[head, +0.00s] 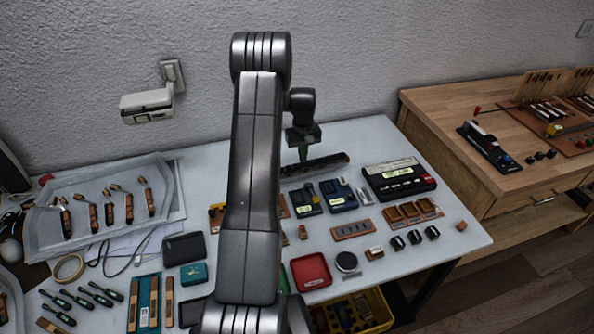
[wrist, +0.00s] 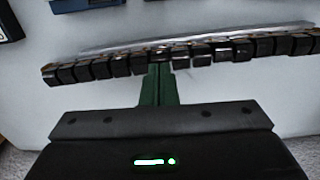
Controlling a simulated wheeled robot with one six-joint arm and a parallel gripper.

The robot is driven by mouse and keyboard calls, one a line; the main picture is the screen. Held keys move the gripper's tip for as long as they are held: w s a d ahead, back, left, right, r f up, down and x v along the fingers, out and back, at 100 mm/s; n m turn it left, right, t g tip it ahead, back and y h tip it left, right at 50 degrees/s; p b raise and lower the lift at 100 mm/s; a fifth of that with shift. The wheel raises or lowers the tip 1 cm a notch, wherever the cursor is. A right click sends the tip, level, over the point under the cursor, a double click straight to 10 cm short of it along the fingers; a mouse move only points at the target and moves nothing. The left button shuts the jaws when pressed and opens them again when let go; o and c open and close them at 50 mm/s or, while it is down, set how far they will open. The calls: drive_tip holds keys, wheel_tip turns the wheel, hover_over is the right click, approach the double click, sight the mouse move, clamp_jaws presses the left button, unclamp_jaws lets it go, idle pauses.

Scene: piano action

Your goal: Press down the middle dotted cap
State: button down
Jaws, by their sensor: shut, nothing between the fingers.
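A long dark strip (head: 315,165) lies at the back of the white table in the head view. In the wrist view it shows as a row of black caps (wrist: 96,69) running across the picture, rising slightly to the right. A few caps near the middle (wrist: 196,60) have pale edges or marks. The dots are too small to make out, so I cannot tell which cap is the middle dotted one. My gripper (wrist: 158,70) has green fingers, closed together and empty. Its tips overlap the row near its middle; I cannot tell whether they touch. In the head view my gripper (head: 302,153) is above the strip.
A black box with pale keys (head: 398,178) and small blue blocks (head: 340,193) stand in front of the strip to the right. A red tray (head: 311,271) is nearer. A grey tray of tools (head: 100,208) is at left. The wall is close behind.

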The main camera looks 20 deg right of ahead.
drive_tip(key=shift+f+b, duration=0.55)
drive_tip(key=shift+f, duration=0.25)
drive_tip(key=shift+r, duration=0.1)
idle(0.3)
wheel_tip(320, 180, up, 7)
drive_tip(key=p, duration=0.3)
idle(0.4)
drive_tip(key=shift+f, duration=0.2)
wheel_tip(320, 180, down, 7)
drive_tip(key=b, duration=0.3)
drive_tip(key=shift+r, duration=0.15)
